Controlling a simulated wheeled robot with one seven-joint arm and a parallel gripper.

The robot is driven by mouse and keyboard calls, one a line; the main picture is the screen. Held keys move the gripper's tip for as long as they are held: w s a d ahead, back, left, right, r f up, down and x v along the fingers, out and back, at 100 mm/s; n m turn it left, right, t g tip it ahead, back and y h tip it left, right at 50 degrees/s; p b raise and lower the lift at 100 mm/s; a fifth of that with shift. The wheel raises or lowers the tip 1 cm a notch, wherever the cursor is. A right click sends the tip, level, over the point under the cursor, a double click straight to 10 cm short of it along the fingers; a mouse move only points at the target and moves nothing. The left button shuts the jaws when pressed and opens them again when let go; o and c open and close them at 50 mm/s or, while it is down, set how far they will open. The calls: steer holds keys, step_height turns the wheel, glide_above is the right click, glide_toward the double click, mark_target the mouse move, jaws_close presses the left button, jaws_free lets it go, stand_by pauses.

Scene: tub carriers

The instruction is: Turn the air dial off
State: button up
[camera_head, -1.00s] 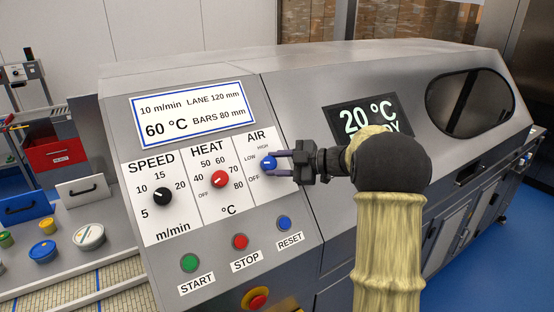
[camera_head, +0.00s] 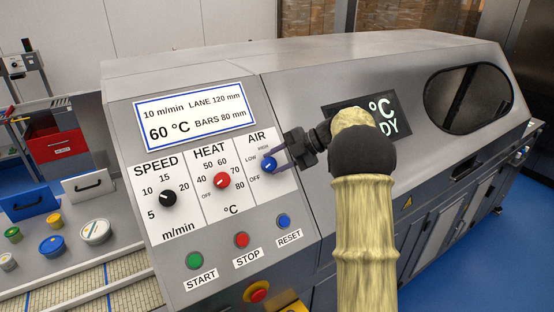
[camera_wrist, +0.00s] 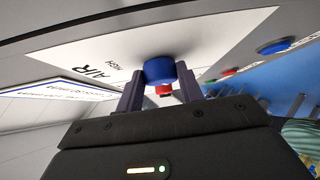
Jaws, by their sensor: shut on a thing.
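The blue AIR dial (camera_head: 268,166) is on the white label panel of the sloped grey machine front, with HIGH, LOW and OFF printed around it. My gripper (camera_head: 274,161) reaches it from the upper right, and its fingers are shut on the dial. In the wrist view the blue dial (camera_wrist: 160,70) sits between the two dark fingers of my gripper (camera_wrist: 159,84). The dial's pointer is too small and partly covered to read its exact setting.
The red HEAT dial (camera_head: 222,181) and black SPEED dial (camera_head: 168,198) are to the left. The START (camera_head: 195,260), STOP (camera_head: 242,240) and RESET (camera_head: 283,222) buttons are below. A dark display (camera_head: 390,125) is behind my arm.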

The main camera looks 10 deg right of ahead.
steer(key=o, duration=1)
steer(key=shift+a, duration=0.1)
steer(key=b+v, duration=0.3)
steer(key=v, duration=1.4)
steer(key=shift+d, duration=0.2)
steer(key=shift+r, duration=0.15)
